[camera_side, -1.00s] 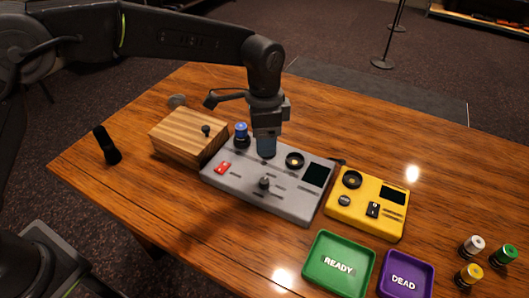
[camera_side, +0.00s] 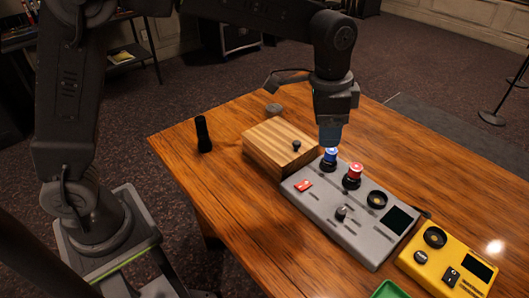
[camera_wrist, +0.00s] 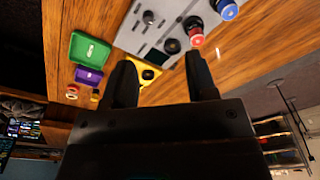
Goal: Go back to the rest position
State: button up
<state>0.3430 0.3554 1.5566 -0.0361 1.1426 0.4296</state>
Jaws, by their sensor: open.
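My gripper (camera_side: 331,132) hangs beside the blue-capped knob (camera_side: 330,158) at the back left of the grey mixing console (camera_side: 365,240) in the side view. In the wrist view the two dark fingers of my gripper (camera_wrist: 163,80) are apart with nothing held between them. There the blue knob (camera_wrist: 227,9) and the red-capped knob (camera_wrist: 193,25) lie beyond the fingers. The red knob (camera_side: 352,174) stands on the console in the side view. The console (camera_wrist: 160,28) is at the top of the wrist view.
A wooden block (camera_side: 275,148) with a small dark knob stands left of the console. A yellow box (camera_side: 450,262) stands to its right. A green tray (camera_wrist: 90,49) and a purple tray (camera_wrist: 88,75) show in the wrist view. A black upright piece (camera_side: 203,134) stands at the table's left edge.

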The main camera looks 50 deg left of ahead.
jog(key=s+a+r+n+t, duration=0.2)
jog(key=s+a+r+n, duration=0.3)
jog(key=s+a, duration=0.45)
jog(key=s+a+f+n+t, duration=0.1)
jog(key=s+a, duration=0.5)
jog(key=s, duration=0.6)
jog(key=n+t, duration=0.1)
jog(key=n, duration=0.1)
jog(key=shift+a+f+n+t+y, duration=0.2)
jog(key=shift+f+n+t+y, duration=0.1)
jog(key=shift+f+t, duration=0.1)
jog(key=shift+c, duration=0.2)
